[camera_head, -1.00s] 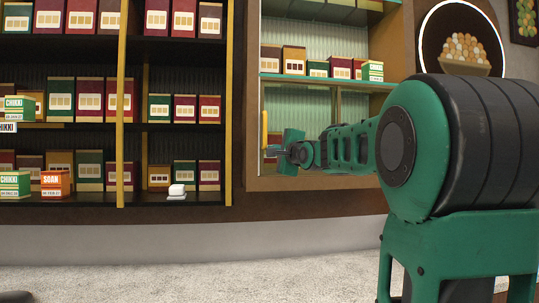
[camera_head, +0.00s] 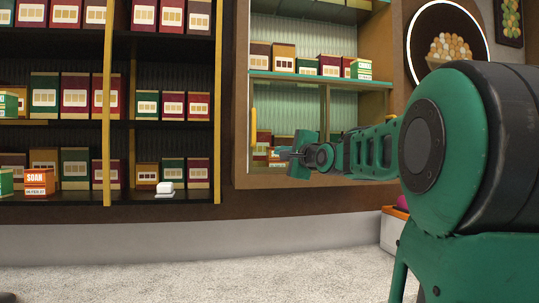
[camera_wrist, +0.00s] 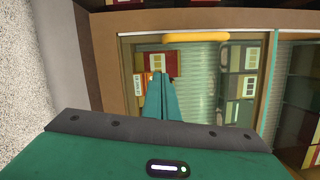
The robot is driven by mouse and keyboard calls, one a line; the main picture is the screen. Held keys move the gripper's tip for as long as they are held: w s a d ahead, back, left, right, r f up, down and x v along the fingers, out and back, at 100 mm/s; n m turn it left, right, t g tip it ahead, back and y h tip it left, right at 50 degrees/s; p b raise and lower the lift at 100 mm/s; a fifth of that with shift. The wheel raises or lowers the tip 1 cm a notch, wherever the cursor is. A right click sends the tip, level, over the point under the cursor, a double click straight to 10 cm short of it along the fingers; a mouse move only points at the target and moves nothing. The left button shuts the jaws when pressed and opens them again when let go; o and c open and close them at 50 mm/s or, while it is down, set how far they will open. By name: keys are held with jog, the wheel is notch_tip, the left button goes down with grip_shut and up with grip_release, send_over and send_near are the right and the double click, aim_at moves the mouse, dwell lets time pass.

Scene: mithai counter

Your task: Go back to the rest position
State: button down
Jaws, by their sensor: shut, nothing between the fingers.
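My gripper (camera_wrist: 162,98) is shut and empty; its green fingers meet in the wrist view. In the head view my gripper (camera_head: 284,156) is at the end of my outstretched green arm, in front of the lower part of the right cabinet (camera_head: 243,120). In the wrist view the fingers point toward the cabinet's lower compartment, with a yellow handle (camera_wrist: 196,38) beyond them. I cannot tell the exact gap between the fingers and the cabinet.
Dark shelves (camera_head: 60,122) with several sweet boxes stand at left, including an orange SOAN box (camera_head: 39,182) and a small white item (camera_head: 165,187). A white box-like stand (camera_head: 393,232) is partly hidden behind my arm.

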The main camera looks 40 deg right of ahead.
jog(key=v, duration=0.4)
jog(key=shift+s+a, duration=0.1)
jog(key=shift+s, duration=0.15)
jog(key=s+a+f+n+g+y, duration=0.1)
jog(key=s+a+f+n+g, duration=0.15)
jog(key=f, duration=0.65)
jog(key=s+a+f+n+g, duration=0.1)
jog(key=s+f+n+g, duration=0.15)
jog(key=f, duration=0.55)
jog(key=s+a+f+n+g+y, duration=0.1)
jog(key=s+a+f+n+g, duration=0.2)
jog(key=f, duration=0.6)
jog(key=s+a+f+n+g+y, duration=0.1)
jog(key=s+a+f+n+g, duration=0.3)
jog(key=s+f, duration=0.4)
jog(key=s+a+f+n+g+y, duration=0.1)
jog(key=s+a+f+n+g, duration=0.3)
jog(key=s, duration=0.9)
notch_tip(320, 180, down, 5)
jog(key=shift+s+a+r+n+g+y, duration=0.2)
jog(key=shift+a+n+g+y, duration=0.1)
jog(key=shift+g, duration=0.8)
jog(key=shift+w, duration=0.1)
